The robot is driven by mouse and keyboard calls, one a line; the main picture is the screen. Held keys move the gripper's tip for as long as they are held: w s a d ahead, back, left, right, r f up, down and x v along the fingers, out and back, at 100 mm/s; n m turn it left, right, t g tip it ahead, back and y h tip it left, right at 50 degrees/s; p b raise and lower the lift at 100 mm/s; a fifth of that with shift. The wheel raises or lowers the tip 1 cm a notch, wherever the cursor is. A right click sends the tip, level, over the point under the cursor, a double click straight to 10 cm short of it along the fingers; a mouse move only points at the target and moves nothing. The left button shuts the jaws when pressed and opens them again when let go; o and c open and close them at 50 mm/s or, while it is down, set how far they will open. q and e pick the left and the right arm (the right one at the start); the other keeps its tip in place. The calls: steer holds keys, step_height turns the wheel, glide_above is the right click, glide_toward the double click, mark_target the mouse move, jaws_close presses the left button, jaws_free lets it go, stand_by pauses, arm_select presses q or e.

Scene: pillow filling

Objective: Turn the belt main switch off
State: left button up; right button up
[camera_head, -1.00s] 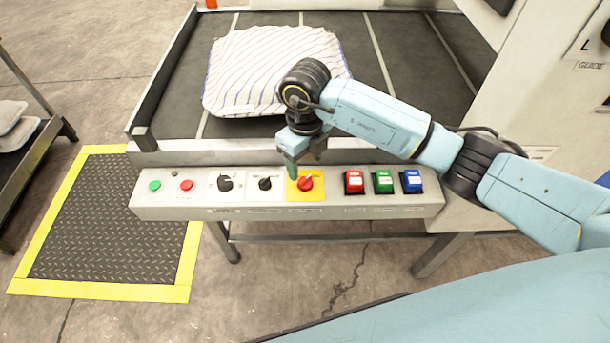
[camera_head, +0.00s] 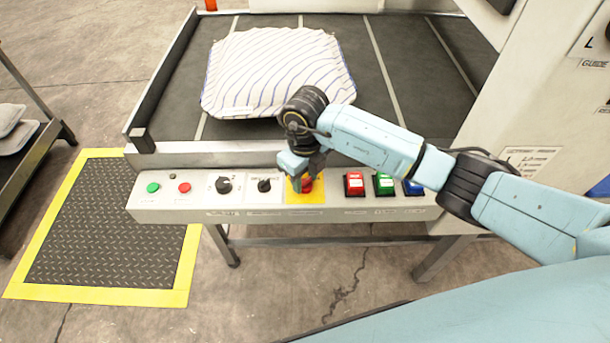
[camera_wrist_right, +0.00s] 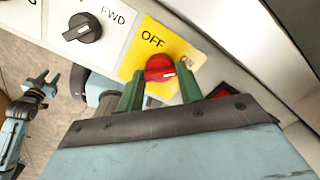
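The belt main switch is a red rotary knob (camera_wrist_right: 160,68) on a yellow plate (camera_head: 319,197) in the control panel's middle. In the right wrist view "OFF" is printed up and left of the knob, and a partly covered label lies to its right. A white mark shows on the knob's lower right side. My right gripper (camera_wrist_right: 160,75) has its green fingers apart, one on each side of the knob; I see no firm grip on it. In the head view the gripper (camera_head: 304,188) partly hides the knob. My left gripper (camera_wrist_right: 41,80) shows open and empty in the right wrist view.
The panel (camera_head: 160,205) also carries green and red buttons, two black knobs (camera_head: 224,185), and red (camera_head: 354,184), green and blue buttons close to my right gripper. A striped pillow (camera_head: 270,75) lies on the dark belt (camera_head: 410,75) behind. A yellow-edged mat (camera_head: 85,230) is at left.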

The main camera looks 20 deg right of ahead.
steer(key=shift+c, duration=0.7)
steer(key=shift+n, duration=1)
steer(key=shift+n+b, duration=0.3)
steer(key=shift+b, duration=0.05)
steer(key=n+b, duration=0.3)
steer(key=n, duration=0.4)
steer(key=n+b, duration=0.3)
steer(key=n, duration=0.3)
steer(key=shift+n, duration=0.4)
arm_select(q)
steer(key=w+d+r, duration=0.3)
steer(key=w+r, duration=0.1)
steer(key=r, duration=0.4)
steer(key=w+d+r+t+b, duration=0.1)
steer(key=w+d+r, duration=0.2)
steer(key=w+r, duration=0.2)
steer(key=shift+w+d+r+n+h, duration=0.3)
steer(key=shift+d+r+h, duration=0.1)
steer(key=shift+r, duration=1.5)
arm_select(e)
steer(key=shift+n, duration=0.9)
